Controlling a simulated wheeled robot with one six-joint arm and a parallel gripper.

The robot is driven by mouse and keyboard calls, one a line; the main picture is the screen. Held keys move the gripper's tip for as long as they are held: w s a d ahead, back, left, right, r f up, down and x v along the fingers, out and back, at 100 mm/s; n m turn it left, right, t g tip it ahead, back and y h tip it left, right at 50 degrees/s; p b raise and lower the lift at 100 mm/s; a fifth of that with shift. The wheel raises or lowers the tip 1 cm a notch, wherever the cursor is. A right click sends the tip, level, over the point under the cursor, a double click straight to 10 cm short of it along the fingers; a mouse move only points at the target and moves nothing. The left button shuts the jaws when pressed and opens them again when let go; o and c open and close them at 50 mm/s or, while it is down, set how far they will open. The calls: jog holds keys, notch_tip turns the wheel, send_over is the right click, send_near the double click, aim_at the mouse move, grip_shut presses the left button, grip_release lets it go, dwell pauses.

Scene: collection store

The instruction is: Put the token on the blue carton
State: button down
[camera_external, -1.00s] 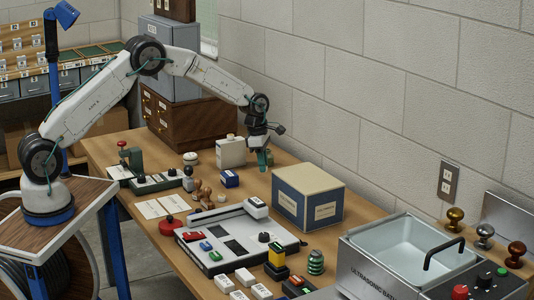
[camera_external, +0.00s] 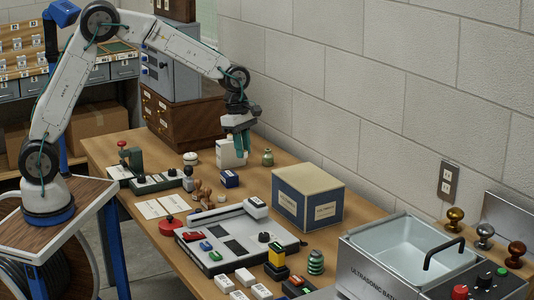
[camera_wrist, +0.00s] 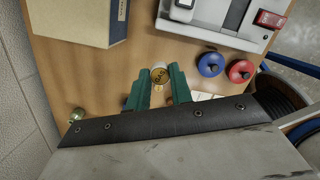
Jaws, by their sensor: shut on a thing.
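The token is not distinguishable in the external view. The blue carton (camera_external: 298,208) has blue sides, pale labels and a cream top. It stands on the bench by the wall, lower and to the right of my gripper. Part of it shows at the upper left of the wrist view (camera_wrist: 75,22). Its visible top is bare.
A small blue box (camera_external: 229,179) and a grey-white device (camera_external: 240,239) lie nearer the front. An ultrasonic bath (camera_external: 380,270) is at right. The wall runs behind the carton.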

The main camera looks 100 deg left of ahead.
jog(key=shift+s+d+f, duration=0.25)
jog(key=shift+s+f, duration=0.15)
jog(key=shift+f, duration=0.1)
jog(key=shift+w+a+f, duration=0.1)
jog(key=shift+w+a, duration=0.05)
jog(key=shift+w, duration=0.2)
send_over(295, 176)
jog(key=shift+s+a+f+m, duration=0.1)
jog(key=shift+s+f+m, duration=0.2)
jog(key=shift+f, duration=2.15)
jog(key=shift+f, duration=0.15)
jog(key=c, duration=1.2)
grip_release()
jog(key=shift+c, duration=0.2)
notch_tip(295, 176, up, 12)
jog(key=s, duration=0.1)
jog(key=shift+s+a, duration=0.3)
jog(key=shift+a, duration=0.15)
